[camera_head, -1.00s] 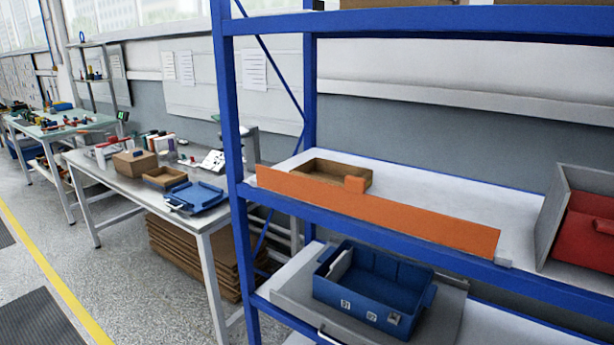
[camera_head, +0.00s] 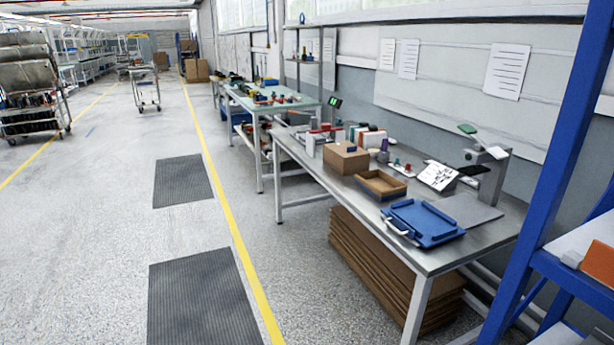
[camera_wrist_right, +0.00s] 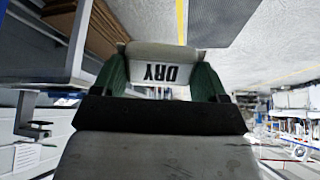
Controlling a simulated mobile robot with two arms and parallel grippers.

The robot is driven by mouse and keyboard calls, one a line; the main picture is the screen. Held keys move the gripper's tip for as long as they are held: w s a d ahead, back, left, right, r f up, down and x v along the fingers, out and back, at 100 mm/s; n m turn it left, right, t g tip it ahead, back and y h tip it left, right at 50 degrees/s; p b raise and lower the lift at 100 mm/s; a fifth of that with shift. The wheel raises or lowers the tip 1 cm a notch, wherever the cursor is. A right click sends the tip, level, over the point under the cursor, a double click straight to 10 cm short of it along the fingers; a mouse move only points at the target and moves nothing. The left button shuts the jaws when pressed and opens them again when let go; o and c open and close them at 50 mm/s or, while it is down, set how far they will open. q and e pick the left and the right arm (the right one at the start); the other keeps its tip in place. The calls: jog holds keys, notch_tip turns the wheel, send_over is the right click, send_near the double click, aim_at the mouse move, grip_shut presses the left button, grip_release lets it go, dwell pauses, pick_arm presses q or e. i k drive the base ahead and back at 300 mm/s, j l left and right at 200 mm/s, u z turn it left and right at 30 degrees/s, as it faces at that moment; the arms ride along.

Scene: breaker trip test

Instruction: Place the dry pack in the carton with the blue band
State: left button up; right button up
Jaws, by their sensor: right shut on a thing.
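The dry pack (camera_wrist_right: 158,62) is a pale pack with "DRY" printed on it, seen in the right wrist view. My right gripper (camera_wrist_right: 160,78), with green fingers on either side of the pack, is shut on it. In the head view, a closed brown carton (camera_head: 343,160) stands on the metal workbench with a small blue thing on or behind its top. An open, shallow brown carton (camera_head: 381,186) sits beside it. Neither gripper shows in the head view.
Flat brown cardboard (camera_head: 385,270) is stacked underneath. A blue rack post (camera_head: 560,165) stands at right.

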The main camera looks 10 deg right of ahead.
aim_at(379, 188)
jog(key=i+j, duration=0.1)
jog(key=i, duration=0.4)
jog(key=i+j, duration=0.15)
jog(key=i, duration=0.4)
jog(key=i+j, duration=0.1)
jog(key=i, duration=0.4)
